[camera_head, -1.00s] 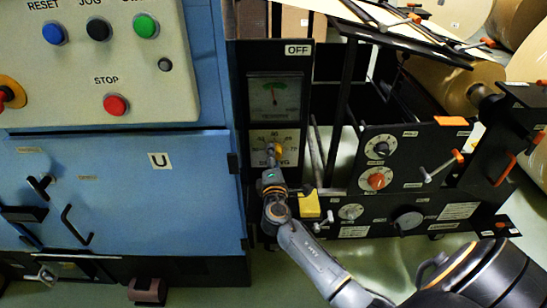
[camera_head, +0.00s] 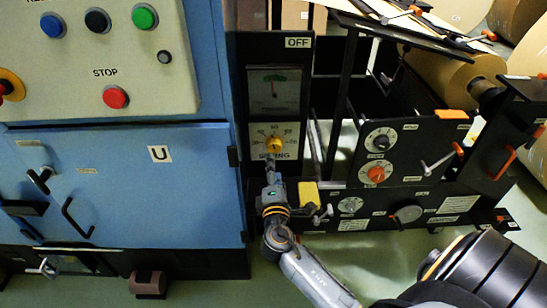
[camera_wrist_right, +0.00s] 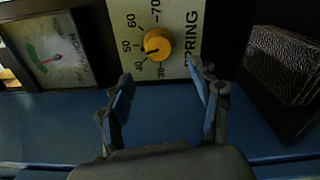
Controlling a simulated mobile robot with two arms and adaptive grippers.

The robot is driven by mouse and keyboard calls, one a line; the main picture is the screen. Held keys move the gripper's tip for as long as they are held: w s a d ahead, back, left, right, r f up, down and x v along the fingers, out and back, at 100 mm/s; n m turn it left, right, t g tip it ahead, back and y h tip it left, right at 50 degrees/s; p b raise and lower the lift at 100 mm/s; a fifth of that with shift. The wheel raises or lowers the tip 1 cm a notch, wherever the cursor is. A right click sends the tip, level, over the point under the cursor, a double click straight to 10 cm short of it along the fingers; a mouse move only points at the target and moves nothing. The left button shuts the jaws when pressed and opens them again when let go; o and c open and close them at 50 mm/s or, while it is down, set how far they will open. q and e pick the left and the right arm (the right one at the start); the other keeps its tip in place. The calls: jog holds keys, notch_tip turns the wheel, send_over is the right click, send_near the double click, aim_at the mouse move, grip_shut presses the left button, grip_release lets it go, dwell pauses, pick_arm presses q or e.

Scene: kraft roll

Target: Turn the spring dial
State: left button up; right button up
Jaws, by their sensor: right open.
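The spring dial is a yellow knob (camera_head: 274,144) on a white numbered plate (camera_head: 291,129) marked SPRING, on a black upright panel. In the right wrist view the knob (camera_wrist_right: 158,43) has a dark mark pointing lower left, between 40 and 50. My right gripper (camera_head: 270,168) is just below the knob in the head view. In the wrist view its two fingers (camera_wrist_right: 160,72) are spread wide, with the knob beyond the gap between them. It appears empty and apart from the knob. My left gripper is not in view.
A tension gauge (camera_head: 274,88) with a green zone sits above the dial; it also shows in the wrist view (camera_wrist_right: 45,52). A yellow block (camera_head: 309,195) stands close right of my gripper. A dark textured block (camera_wrist_right: 284,66) is right of the plate in the wrist view.

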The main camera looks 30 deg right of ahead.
jog(key=v, duration=0.3)
jog(key=shift+s+a, duration=0.25)
jog(key=shift+s, duration=0.05)
jog(key=s+a+f+m+g+y, duration=0.15)
jog(key=s+f+m+g, duration=0.3)
jog(key=f, duration=0.65)
jog(key=s+a+f+m+g+y, duration=0.1)
jog(key=s+f+m+g+y, duration=0.2)
jog(key=s+f, duration=0.55)
jog(key=s+a+f+m+g+y, duration=0.2)
jog(key=s+a+f+g, duration=0.15)
jog(key=s+f, duration=0.3)
jog(key=s+a+f+m+g+y, duration=0.2)
jog(key=s+a+f+m+y, duration=0.15)
jog(key=s+f, duration=0.35)
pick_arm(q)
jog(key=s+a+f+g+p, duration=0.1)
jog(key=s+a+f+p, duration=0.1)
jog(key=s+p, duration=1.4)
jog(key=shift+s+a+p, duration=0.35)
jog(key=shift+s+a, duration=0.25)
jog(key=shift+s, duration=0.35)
pick_arm(e)
jog(key=s+d+f+n+g, duration=0.1)
jog(key=s+d+f, duration=0.1)
jog(key=s, duration=1.4)
jog(key=shift+s+f+h, duration=0.2)
jog(key=shift+f+h, duration=0.1)
jog(key=shift+h, duration=0.1)
